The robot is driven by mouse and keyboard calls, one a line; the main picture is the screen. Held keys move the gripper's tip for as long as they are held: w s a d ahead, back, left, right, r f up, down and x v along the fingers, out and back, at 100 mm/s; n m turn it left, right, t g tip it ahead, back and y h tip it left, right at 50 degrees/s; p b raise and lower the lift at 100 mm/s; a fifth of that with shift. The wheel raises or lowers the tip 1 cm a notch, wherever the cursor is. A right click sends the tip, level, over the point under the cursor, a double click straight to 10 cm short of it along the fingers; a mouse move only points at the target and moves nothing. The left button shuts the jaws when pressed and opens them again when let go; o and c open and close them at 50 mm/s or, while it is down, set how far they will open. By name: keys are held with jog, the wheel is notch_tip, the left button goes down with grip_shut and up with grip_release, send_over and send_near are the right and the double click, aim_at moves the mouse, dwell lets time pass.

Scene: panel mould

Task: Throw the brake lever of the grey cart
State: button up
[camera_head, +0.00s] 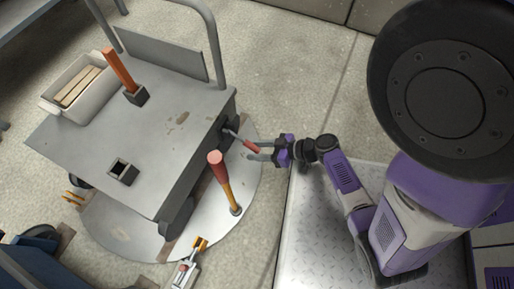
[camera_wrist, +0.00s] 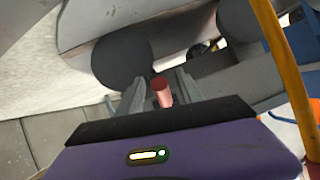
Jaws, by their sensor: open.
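The grey cart (camera_head: 190,115) stands at the left of the head view. Its brake lever (camera_head: 250,146), a thin grey rod with a red grip, sticks out from the cart's right end near a wheel. My gripper (camera_head: 254,150) is open beside that grip, its fingers pointing toward the cart. In the wrist view the red grip (camera_wrist: 162,93) shows between the two grey fingers of my gripper (camera_wrist: 158,92), with a gap visible on each side. I cannot tell how deep the grip sits between the fingers.
An upright post with a red top and orange shaft (camera_head: 221,178) stands close to my gripper, in front of the cart; an orange post (camera_wrist: 285,75) shows at the wrist view's right. A toggle clamp (camera_head: 188,262) sits at the round plate's (camera_head: 215,225) edge. Bare floor lies beyond my gripper.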

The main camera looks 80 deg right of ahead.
jog(key=p+v, duration=0.2)
jog(key=v, duration=0.5)
jog(key=shift+s, duration=0.3)
jog(key=shift+r, duration=0.1)
dwell(0.3)
